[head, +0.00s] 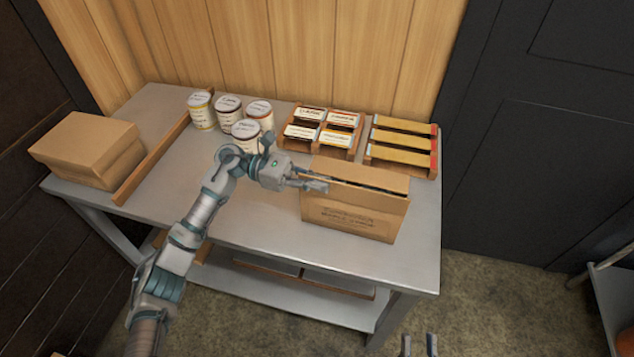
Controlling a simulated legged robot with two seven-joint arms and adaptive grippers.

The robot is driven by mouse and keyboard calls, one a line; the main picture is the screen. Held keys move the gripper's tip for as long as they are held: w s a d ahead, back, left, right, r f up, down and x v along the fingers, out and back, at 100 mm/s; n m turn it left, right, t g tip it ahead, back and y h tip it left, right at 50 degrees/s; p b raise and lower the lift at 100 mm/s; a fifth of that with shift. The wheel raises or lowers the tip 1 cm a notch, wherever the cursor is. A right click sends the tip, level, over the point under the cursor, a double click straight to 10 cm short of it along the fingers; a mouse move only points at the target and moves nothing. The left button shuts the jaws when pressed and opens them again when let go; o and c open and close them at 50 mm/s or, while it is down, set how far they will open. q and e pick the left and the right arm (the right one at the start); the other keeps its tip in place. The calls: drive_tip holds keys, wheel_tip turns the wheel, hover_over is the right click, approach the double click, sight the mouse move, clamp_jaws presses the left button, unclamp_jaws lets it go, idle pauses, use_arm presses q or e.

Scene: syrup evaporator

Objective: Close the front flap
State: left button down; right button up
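A brown cardboard carton (350,218) with dark print on its front stands near the front right of the metal table. Its rear flap (372,174) is raised along the back. A dark opening shows between that flap and the front panel. The front flap cannot be told clearly from the front panel. My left gripper (316,184) is at the carton's upper left corner, its fingers over the left end of the top; I cannot tell if they touch or how far they are apart. My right gripper (419,346) shows at the bottom edge, fingers apart and empty, in front of the table.
Several labelled tubs (245,130) stand at the back of the table (262,228). Wooden trays with labelled packs (322,126) and yellow-topped packs (402,142) stand behind the carton.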

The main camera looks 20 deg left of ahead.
use_arm(q)
drive_tip(key=shift+r, duration=0.1)
idle(0.3)
drive_tip(key=c, duration=1.4)
unclamp_jaws()
drive_tip(key=shift+d, duration=0.1)
drive_tip(key=shift+o, duration=0.2)
drive_tip(key=a, duration=1.2)
drive_tip(key=shift+w, duration=0.4)
